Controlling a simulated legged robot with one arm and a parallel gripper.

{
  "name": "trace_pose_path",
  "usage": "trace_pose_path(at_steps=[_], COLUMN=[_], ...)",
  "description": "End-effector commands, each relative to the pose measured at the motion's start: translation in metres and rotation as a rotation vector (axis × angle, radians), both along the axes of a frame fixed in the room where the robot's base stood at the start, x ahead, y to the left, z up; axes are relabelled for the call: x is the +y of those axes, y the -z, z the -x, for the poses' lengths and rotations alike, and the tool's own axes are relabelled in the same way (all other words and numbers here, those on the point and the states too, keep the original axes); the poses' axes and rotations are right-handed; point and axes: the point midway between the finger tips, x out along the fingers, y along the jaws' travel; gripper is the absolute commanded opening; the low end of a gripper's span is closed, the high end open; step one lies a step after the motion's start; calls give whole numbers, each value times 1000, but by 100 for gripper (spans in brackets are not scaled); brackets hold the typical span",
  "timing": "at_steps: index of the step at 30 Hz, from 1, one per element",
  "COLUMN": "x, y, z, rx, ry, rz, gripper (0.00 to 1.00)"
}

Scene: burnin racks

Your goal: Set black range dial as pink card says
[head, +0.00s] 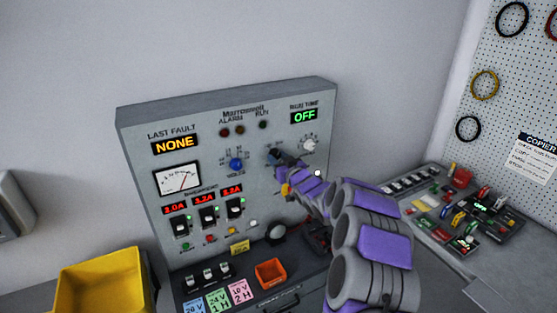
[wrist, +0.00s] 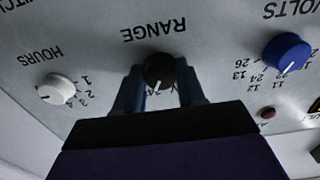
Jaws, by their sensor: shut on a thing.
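The black range dial (wrist: 159,72) sits under the label RANGE on the grey panel, which appears upside down in the wrist view. Its white pointer line points down and slightly left there; the scale marks beside it are mostly hidden by the fingers. My gripper (wrist: 160,82) is shut on the dial, one dark blue finger on each side. In the head view my gripper (head: 283,158) reaches the panel right of the blue volts dial and mostly covers the black dial. The pink card (head: 240,291) lies on the bench edge and seems to read 10 V, 2 H.
The blue volts dial (wrist: 286,53) and the white hours dial (wrist: 56,89) flank the range dial. A blue card (head: 194,307) and a green card (head: 217,300) lie left of the pink one. An orange bin (head: 271,273) and yellow bin (head: 100,287) stand below the panel.

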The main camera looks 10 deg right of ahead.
Motion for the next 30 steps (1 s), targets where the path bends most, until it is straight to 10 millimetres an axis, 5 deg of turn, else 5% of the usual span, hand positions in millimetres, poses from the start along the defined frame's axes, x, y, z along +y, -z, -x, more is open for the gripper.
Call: trace_pose_path(at_steps=[14, 30], x=[-2, -2], y=[2, 3], z=[0, 0], rx=[-49, -204], ry=[2, 1], rz=[146, 618], gripper=[8, 8])
